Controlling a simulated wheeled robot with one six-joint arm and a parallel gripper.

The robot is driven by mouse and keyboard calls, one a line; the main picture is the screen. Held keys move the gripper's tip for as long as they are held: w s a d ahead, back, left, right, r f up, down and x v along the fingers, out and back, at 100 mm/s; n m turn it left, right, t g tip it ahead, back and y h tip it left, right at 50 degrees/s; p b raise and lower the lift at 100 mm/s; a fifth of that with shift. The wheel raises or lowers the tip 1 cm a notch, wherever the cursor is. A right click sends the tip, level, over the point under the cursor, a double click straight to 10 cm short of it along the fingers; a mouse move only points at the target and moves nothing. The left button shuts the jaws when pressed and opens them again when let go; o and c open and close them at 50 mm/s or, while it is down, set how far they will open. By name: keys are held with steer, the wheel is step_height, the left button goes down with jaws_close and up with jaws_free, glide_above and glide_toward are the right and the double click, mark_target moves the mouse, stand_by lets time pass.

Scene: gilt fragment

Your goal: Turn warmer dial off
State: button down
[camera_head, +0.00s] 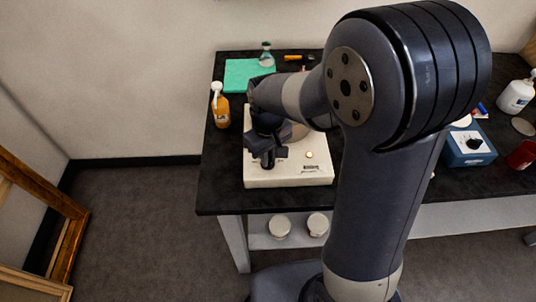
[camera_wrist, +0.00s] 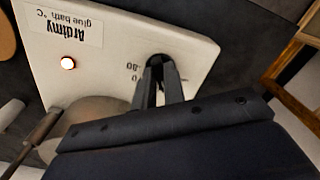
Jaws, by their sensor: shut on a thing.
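The warmer (camera_head: 290,178) is a cream box on the black bench, below my arm in the head view. Its top panel (camera_wrist: 105,60) fills much of the wrist view, with a label reading "glue bath °C" and a small round light (camera_wrist: 68,63) that looks lit. My gripper (camera_head: 267,160) is over the panel's left front part. In the wrist view my gripper (camera_wrist: 158,72) is shut on the dark dial, with printed marks beside it. The dial is mostly hidden by the fingers, so its pointer cannot be read. A rounded pot (camera_wrist: 100,112) is partly hidden behind my gripper.
An orange bottle (camera_head: 220,105) stands left of the warmer. A green mat (camera_head: 240,75) and a flask (camera_head: 266,55) are behind it. A blue box with a dial (camera_head: 468,148) and a white bottle (camera_head: 515,96) are at right. Two white jars (camera_head: 280,226) are on the lower shelf.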

steer(key=n, duration=0.8)
steer(key=shift+w, duration=0.1)
steer(key=shift+n, duration=0.3)
stand_by(0.4)
steer(key=c, duration=1.5)
jaws_free()
step_height(320, 180, up, 11)
steer(key=shift+f, duration=0.1)
